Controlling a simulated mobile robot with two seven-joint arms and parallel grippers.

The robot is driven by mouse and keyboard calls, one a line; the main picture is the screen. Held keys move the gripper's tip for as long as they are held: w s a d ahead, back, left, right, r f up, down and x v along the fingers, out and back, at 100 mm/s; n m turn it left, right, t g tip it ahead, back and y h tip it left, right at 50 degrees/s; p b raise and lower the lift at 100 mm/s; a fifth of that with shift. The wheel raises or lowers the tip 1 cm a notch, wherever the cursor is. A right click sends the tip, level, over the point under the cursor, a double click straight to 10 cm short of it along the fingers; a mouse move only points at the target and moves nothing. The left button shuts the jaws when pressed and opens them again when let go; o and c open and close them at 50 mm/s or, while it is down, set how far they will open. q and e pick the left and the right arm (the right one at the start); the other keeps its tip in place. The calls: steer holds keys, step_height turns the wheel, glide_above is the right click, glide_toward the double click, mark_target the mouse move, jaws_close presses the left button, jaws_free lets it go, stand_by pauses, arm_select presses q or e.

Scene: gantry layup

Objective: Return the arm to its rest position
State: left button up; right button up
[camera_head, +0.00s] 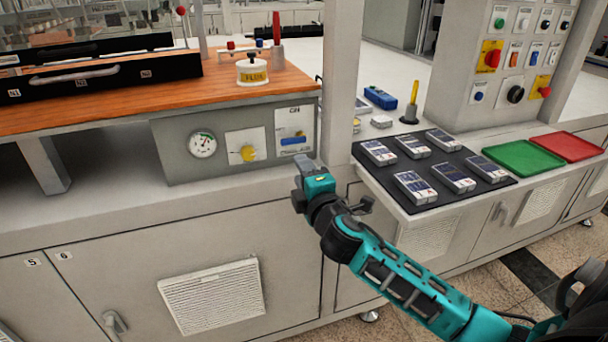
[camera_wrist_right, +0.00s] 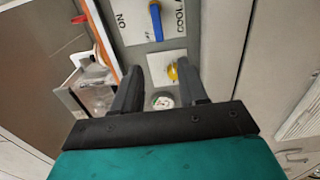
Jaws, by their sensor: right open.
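My right arm, teal and black, reaches in from the lower right of the head view. Its right gripper (camera_head: 304,170) is in front of the bench, just below and right of the grey control panel (camera_head: 178,155). In the wrist view the two dark fingers of the gripper (camera_wrist_right: 160,72) are apart with nothing held between them. Beyond them are the blue handle (camera_wrist_right: 156,22), the yellow knob (camera_wrist_right: 172,72) and the round gauge (camera_wrist_right: 163,102). The blue handle lies about level in the head view (camera_head: 293,141). My left gripper is not in view.
A pale upright post (camera_head: 340,80) stands just behind the gripper. To its right, a black mat (camera_head: 440,169) holds several grey modules, beside a green tray (camera_head: 522,157) and a red tray (camera_head: 567,146). Cabinet doors (camera_head: 190,270) lie below. A white FLUX pot (camera_head: 252,71) stands above the panel.

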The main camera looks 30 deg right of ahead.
steer(key=shift+s, duration=0.25)
stand_by(0.3)
steer(key=s+a+f+m+g+y, duration=0.3)
steer(key=s+a+f+m, duration=0.3)
steer(key=s+f, duration=0.5)
steer(key=s+a+f+m+g+y, duration=0.3)
steer(key=s+a+f+m, duration=0.3)
steer(key=s+f, duration=0.5)
step_height(320, 180, down, 2)
steer(key=shift+a+f+m+g, duration=0.1)
steer(key=shift+a+m+g, duration=0.3)
steer(key=shift+a, duration=0.85)
